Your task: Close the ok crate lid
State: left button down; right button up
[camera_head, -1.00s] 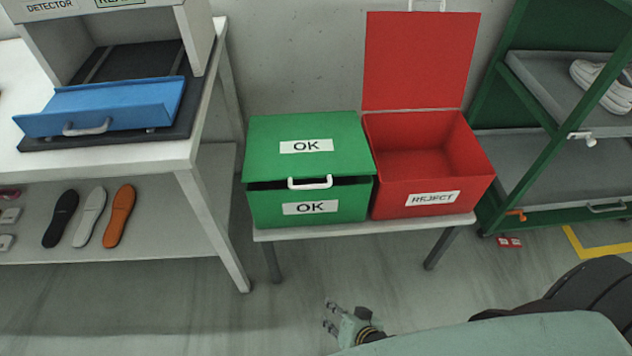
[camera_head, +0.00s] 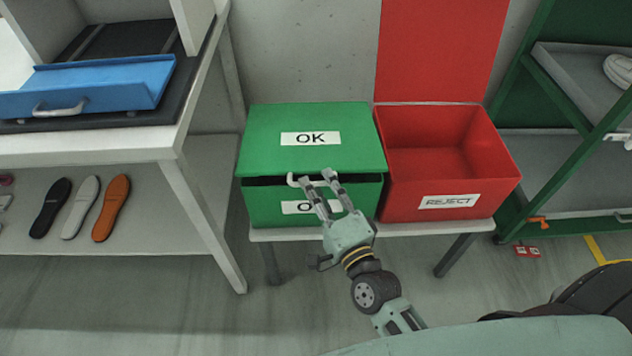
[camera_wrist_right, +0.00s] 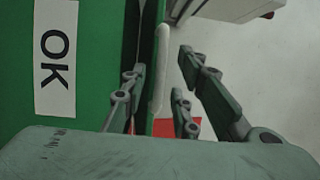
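The green OK crate (camera_head: 262,206) stands on a low bench. Its lid (camera_head: 262,148) is down over the box but slightly raised at the front, with a dark gap under its front edge. A white lid handle (camera_head: 292,181) sits at that edge and also shows in the right wrist view (camera_wrist_right: 162,65). My right gripper (camera_head: 316,178) is at the handle, its fingers open. In the right wrist view the fingers (camera_wrist_right: 160,85) lie apart on either side of the handle. Contact cannot be told. My left gripper is not in view.
An open red REJECT crate (camera_head: 410,195) stands close beside on the right, its lid (camera_head: 440,50) up. A white table (camera_head: 110,148) with a blue tray (camera_head: 90,85) is at the left. A green rack (camera_head: 560,190) stands at the right.

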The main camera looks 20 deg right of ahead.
jog(key=shift+w+a, duration=0.1)
jog(key=shift+w, duration=0.9)
jog(key=shift+c, duration=0.3)
grip_shut()
